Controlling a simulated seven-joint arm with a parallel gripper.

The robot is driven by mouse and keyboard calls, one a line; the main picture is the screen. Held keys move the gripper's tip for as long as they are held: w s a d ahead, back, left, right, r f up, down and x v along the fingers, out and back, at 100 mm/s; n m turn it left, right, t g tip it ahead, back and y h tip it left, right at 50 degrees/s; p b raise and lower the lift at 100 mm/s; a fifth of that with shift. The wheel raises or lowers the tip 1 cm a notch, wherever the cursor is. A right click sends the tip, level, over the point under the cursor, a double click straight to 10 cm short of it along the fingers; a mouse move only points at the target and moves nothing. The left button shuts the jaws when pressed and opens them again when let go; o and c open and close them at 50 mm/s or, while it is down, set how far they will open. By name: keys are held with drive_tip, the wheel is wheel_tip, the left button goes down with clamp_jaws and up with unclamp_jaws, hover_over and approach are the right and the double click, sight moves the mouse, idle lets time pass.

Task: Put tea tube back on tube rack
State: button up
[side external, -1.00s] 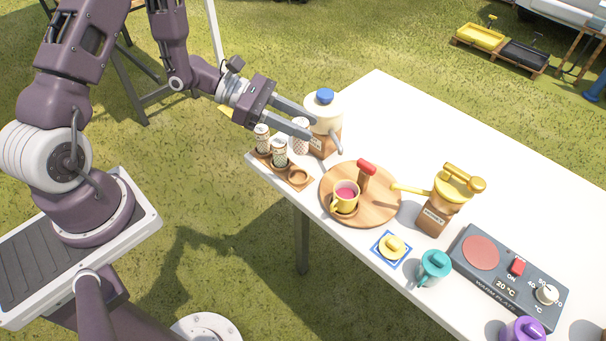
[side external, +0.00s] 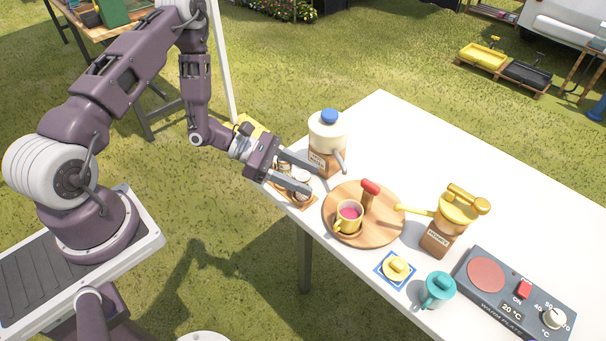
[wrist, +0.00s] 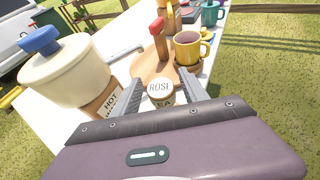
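The rose tea tube (wrist: 160,92) has a pale lid and stands between my gripper's two fingers in the wrist view. My gripper (side external: 313,180) is low over the tube rack at the table's left corner. Its fingers look open around the tube, with a narrow gap at the lid's sides in the wrist view (wrist: 162,76). The wooden tube rack (side external: 303,202) shows only in part. My gripper and fingers hide most of the rack and the other tubes (side external: 284,167). The rose tube's base is hidden, so its seating cannot be told.
The hot water jug (side external: 328,137) stands close behind my fingers. A round wooden board (side external: 372,232) with a yellow cup (side external: 347,222) and a red-topped stand (side external: 369,190) is to the right. Further right are a honey dispenser (side external: 437,238), teal cup (side external: 438,286) and warm plate (side external: 508,312).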

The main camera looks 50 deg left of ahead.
drive_tip(key=shift+a+r, duration=0.15)
drive_tip(key=v, duration=1.1)
drive_tip(key=s+d+r+m+g+y, duration=0.1)
drive_tip(key=s+d+r+m+g, duration=0.3)
drive_tip(key=r+m, duration=0.35)
drive_tip(key=s+d+r+m+g+y, duration=0.1)
drive_tip(key=s+d+r+m+g, duration=0.2)
drive_tip(key=d+r+m, duration=0.45)
drive_tip(key=s+a+r+m+t+y, duration=0.2)
drive_tip(key=s+r+m+y, duration=0.2)
drive_tip(key=s+r, duration=0.1)
drive_tip(key=s+a+r+m+t+y, duration=0.2)
drive_tip(key=s+r+m+t+y, duration=0.1)
drive_tip(key=s+r+m+y, duration=0.2)
drive_tip(key=shift+s+a+t+y, duration=0.3)
drive_tip(key=shift+s, duration=0.5)
